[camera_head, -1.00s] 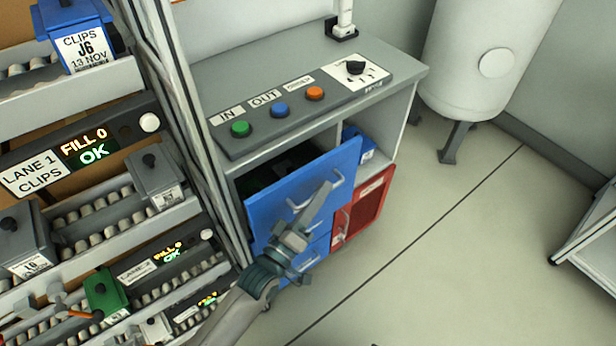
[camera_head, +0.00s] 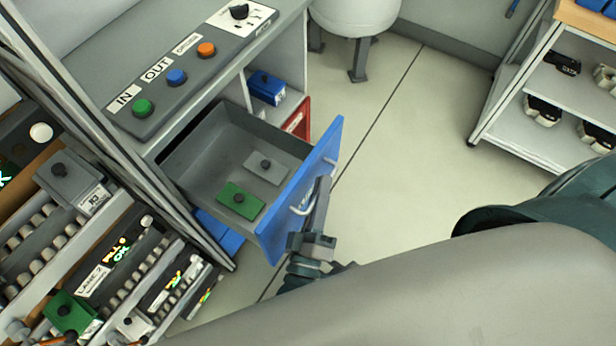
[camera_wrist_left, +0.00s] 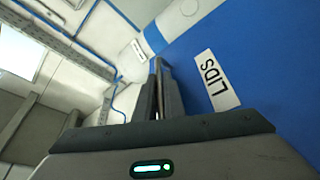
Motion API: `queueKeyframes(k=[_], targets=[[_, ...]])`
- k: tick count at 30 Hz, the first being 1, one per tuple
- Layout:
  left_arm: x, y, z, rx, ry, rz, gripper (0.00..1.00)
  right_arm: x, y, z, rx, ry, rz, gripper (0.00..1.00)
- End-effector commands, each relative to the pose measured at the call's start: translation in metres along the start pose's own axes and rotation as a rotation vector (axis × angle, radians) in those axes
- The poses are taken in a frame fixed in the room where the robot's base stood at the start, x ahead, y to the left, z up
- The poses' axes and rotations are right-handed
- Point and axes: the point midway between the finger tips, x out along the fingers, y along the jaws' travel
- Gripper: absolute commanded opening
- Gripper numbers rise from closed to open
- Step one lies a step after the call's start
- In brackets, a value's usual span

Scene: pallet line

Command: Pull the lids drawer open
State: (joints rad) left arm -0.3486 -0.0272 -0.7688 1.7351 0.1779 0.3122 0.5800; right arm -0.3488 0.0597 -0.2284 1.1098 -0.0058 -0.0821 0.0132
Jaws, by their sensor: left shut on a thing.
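The lids drawer (camera_head: 276,225) has a blue front and a grey inside. It stands well out of the cabinet. A green lid (camera_head: 240,199) and a grey lid (camera_head: 266,167) lie flat on its floor, each with a dark knob. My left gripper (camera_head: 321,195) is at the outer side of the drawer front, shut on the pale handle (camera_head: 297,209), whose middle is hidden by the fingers. In the left wrist view the fingers (camera_wrist_left: 158,82) sit close to the blue front, beside its LIDS label (camera_wrist_left: 217,80). My right gripper is not in view.
The cabinet top carries a panel with green, blue and orange buttons (camera_head: 206,49). A blue box (camera_head: 266,87) sits in the cabinet's neighbouring open bay. Roller lanes (camera_head: 45,235) stand at left, shelving (camera_head: 560,95) at right. The floor (camera_head: 420,140) between is clear.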

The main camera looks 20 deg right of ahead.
Motion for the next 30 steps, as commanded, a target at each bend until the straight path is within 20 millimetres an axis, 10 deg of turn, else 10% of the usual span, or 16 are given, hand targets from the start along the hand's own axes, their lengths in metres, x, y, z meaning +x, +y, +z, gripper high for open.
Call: queueKeyframes(k=[30], targets=[[-0.017,0.0,0.002,0.0,0.0,-0.001,0.17,0.003,0.001,0.004,0.0,-0.018,0.001,0.31]])
